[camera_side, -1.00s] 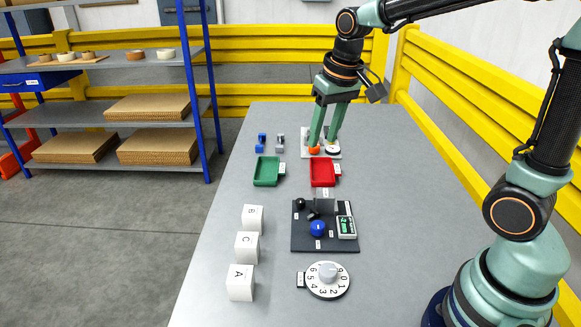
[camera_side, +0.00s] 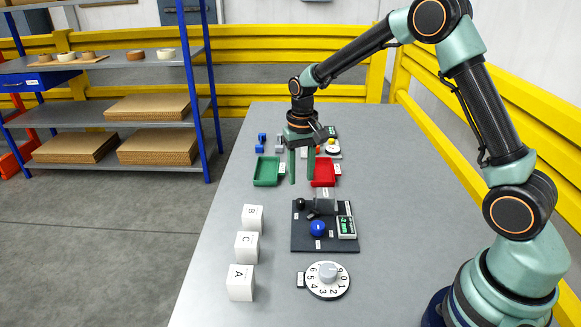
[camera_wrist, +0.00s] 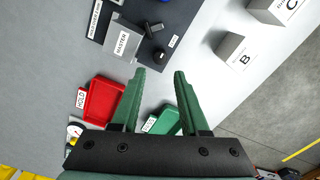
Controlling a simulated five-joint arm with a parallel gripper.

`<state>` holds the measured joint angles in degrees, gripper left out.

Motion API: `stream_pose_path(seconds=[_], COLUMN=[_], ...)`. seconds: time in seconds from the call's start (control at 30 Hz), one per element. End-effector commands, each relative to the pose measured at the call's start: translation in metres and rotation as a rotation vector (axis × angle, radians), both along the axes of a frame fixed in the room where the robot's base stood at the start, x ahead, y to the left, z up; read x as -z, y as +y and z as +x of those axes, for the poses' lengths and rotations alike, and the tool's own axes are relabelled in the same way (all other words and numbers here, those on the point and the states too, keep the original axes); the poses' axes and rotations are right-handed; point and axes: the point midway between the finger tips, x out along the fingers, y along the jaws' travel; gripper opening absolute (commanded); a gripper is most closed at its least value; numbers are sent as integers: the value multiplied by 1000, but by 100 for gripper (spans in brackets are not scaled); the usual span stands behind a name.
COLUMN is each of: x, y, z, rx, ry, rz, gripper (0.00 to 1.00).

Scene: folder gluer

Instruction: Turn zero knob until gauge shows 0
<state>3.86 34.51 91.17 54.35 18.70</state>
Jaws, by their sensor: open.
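A blue round knob (camera_side: 317,228) stands on a dark plate (camera_side: 301,243) in the side view. A small gauge box with a green display (camera_side: 346,227) sits at the plate's right; its reading is too small to tell. A white numbered dial (camera_side: 327,289) with a grey knob lies nearer the camera. I cannot tell which knob is the zero knob. My gripper (camera_side: 302,181) is open and empty, pointing down near the trays, behind the plate. In the wrist view my gripper (camera_wrist: 160,72) has its fingers apart, and the blue knob (camera_wrist: 151,4) is cut off at the top.
A grey block labelled MASTER (camera_wrist: 122,42) and a black knob (camera_side: 300,203) stand on the plate. A green tray (camera_side: 266,171) and a red tray (camera_side: 322,173) lie by my gripper. White lettered blocks (camera_side: 240,283) line the left. The table's right side is clear.

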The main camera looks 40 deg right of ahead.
Motion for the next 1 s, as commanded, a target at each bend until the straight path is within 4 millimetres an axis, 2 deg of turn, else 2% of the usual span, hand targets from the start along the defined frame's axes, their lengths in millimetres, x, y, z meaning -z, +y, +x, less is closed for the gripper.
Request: stream_pose_path(seconds=[0.03, 0.2, 0.4, 0.57, 0.83, 0.93, 0.97, 1.0], x=[12, 43, 67, 75, 75, 75, 75, 75], y=[0, 0, 0, 0, 0, 0, 0, 0], z=[-1, -1, -1, 0, 0, 0, 0, 0], rx=[0, -1, -1, -1, -1, -1, -1, -1], ry=[5, 4, 2, 0, -1, -1, -1, -1], rz=[0, 1, 0, 0, 0, 0, 0, 0], gripper=[45, 45, 45, 45, 45, 6, 0, 0])
